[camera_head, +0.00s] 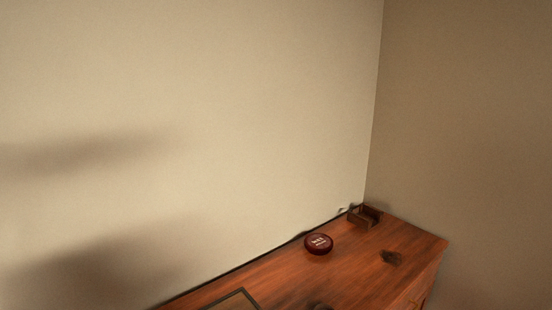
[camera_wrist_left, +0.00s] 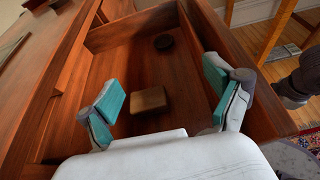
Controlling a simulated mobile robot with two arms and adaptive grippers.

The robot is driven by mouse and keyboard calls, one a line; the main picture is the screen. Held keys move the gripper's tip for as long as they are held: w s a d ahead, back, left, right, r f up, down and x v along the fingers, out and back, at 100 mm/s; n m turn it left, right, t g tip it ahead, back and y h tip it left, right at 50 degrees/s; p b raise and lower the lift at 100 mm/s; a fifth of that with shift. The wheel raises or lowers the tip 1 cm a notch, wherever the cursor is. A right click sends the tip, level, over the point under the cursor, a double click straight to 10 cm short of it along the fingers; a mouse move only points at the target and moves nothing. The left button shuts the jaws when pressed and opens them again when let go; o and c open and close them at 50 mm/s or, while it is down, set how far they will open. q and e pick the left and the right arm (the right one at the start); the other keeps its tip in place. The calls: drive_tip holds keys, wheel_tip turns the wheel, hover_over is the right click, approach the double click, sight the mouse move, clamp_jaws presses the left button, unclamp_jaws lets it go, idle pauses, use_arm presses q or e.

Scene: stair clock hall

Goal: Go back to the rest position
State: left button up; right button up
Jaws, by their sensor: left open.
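In the left wrist view my left gripper (camera_wrist_left: 162,76) is open, its two teal-padded fingers apart with nothing between the pads. It is over an open wooden drawer (camera_wrist_left: 132,30). In the drawer lie a small tan block (camera_wrist_left: 148,100), seen between and beyond the fingers, and a small dark round thing (camera_wrist_left: 164,42) toward the far end. Neither gripper shows in the head view, and my right gripper is in no frame.
In the head view a wooden cabinet top (camera_head: 345,277) stands against the wall. It carries a dark red round tin (camera_head: 318,243), a small open wooden box (camera_head: 364,216), a dark patch (camera_head: 391,257) and a framed flat panel (camera_head: 236,300). A patterned rug (camera_wrist_left: 307,138) shows in the wrist view.

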use_arm(q)
drive_tip(key=a+r+m+g+y, duration=0.2)
drive_tip(key=a+r+m+y, duration=0.25)
drive_tip(key=a+m, duration=0.8)
drive_tip(key=a+r+m+g+y, duration=0.3)
drive_tip(key=a+m+y, duration=0.45)
drive_tip(key=m, duration=0.75)
wheel_tip(320, 180, down, 33)
drive_tip(key=s+a+g+h+b, duration=0.1)
drive_tip(key=s+a+h+b, duration=0.15)
drive_tip(key=b, duration=0.25)
drive_tip(key=s+a+f+g+y+b, duration=0.1)
drive_tip(key=s+a+f+b, duration=0.1)
drive_tip(key=s+f, duration=1.4)
drive_tip(key=shift+a+f+b, duration=0.15)
drive_tip(key=shift+f+b, duration=0.5)
drive_tip(key=shift+f, duration=0.1)
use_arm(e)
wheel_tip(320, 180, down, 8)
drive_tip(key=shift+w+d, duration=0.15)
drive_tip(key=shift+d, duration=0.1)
